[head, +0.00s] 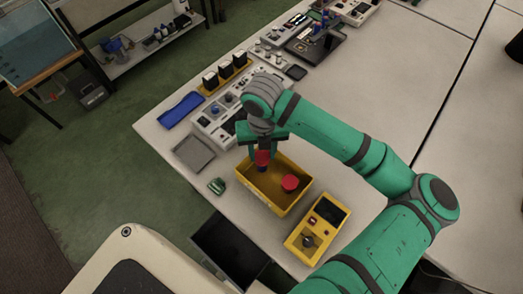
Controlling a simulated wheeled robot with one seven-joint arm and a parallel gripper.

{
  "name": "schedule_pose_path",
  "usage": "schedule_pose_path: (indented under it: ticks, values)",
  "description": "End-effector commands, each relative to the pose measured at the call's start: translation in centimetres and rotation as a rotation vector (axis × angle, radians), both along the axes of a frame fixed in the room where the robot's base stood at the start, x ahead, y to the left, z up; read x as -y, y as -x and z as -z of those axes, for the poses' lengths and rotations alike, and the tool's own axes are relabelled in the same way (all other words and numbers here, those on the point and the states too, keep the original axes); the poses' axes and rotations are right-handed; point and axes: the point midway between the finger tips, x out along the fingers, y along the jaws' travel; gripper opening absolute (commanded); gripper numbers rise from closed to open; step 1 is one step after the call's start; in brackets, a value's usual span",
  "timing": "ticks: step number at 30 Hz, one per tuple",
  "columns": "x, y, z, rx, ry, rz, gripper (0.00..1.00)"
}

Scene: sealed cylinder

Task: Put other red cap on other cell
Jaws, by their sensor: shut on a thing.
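My gripper (262,151) points down over the left part of a yellow bin (283,210). It is shut on a red cap (262,158). A small dark purple part shows just below this cap; I cannot tell whether it belongs to the cap, a cell or a shadow. Another red round piece (290,183) is at the right side of the bin; whether it is a loose cap or sits on a cell is unclear. I cannot surely pick out a cell. The fingers and wrist hide part of the held cap.
A yellow handheld meter (317,229) lies right of the bin. A grey tray (193,153), a small green item (217,186) and a blue case (181,110) lie to the left. Dark blocks (226,71) stand in a yellow rack behind. The table at right is largely clear.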

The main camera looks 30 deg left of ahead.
Motion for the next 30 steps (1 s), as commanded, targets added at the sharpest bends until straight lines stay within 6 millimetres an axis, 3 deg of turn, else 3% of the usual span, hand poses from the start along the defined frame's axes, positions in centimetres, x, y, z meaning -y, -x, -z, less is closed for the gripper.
schedule_pose_path:
  ticks: [30]
  values:
    - [-0.1,0.1,1.4,0.000,0.000,-0.005,0.16]
